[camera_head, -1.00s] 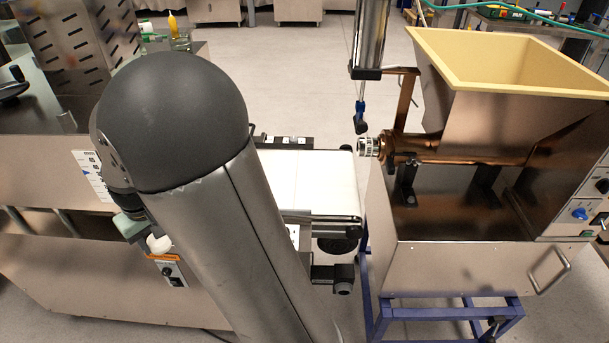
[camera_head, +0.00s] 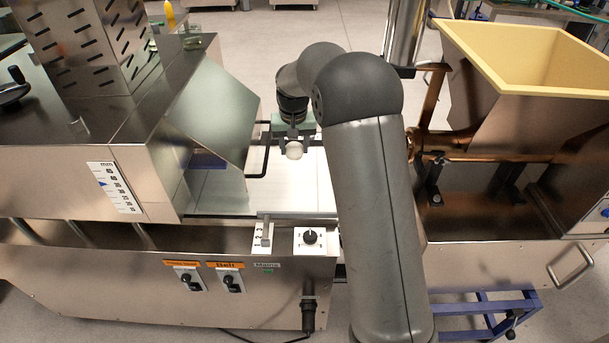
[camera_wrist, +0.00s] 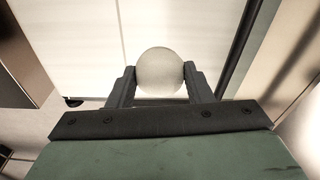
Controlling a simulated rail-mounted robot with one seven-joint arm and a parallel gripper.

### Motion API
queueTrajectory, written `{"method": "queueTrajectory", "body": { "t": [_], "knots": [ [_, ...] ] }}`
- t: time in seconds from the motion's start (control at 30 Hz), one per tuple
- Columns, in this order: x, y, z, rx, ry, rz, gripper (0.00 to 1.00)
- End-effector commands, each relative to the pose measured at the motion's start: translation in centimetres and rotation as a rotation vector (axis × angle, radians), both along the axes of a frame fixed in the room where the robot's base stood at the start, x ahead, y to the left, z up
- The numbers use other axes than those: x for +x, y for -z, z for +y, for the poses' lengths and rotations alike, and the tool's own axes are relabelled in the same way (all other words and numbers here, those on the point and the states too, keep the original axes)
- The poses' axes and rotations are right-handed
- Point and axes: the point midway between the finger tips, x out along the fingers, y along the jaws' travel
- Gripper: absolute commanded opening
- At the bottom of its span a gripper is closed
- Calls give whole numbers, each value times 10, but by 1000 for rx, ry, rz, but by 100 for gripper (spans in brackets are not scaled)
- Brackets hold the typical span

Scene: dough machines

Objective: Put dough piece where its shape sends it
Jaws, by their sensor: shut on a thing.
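My gripper (camera_head: 294,142) is over the white belt (camera_head: 222,196) in the head view. It is shut on a pale, round dough piece (camera_head: 294,150). In the wrist view, the ball-shaped dough piece (camera_wrist: 160,71) sits between the two dark fingers (camera_wrist: 160,90), with the belt (camera_wrist: 190,22) beyond it. Whether the piece touches the belt is hard to tell; it looks held above it.
A steel machine with a slanted clear guard (camera_head: 212,110) stands left of the gripper. A black bar handle (camera_head: 263,160) is close beside it. Control knobs (camera_head: 310,238) line the front. A copper-coloured machine with a yellow hopper (camera_head: 530,60) stands right.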

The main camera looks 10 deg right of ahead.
Motion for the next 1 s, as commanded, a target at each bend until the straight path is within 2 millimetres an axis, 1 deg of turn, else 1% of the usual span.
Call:
{"method": "queueTrajectory", "body": {
  "t": [0.03,0.07,0.17,0.3,0.43,0.63,0.83,1.0],
  "knots": [
    [11,-1,0,1,11,1,22],
    [15,-1,0,2,17,-1,22],
    [23,7,0,4,30,1,22],
    [23,33,0,3,31,4,22],
    [23,53,0,4,31,1,22],
    [24,68,0,4,31,0,22],
    [23,96,0,4,31,1,22],
    [24,98,0,4,31,-3,22]
  ]
}}
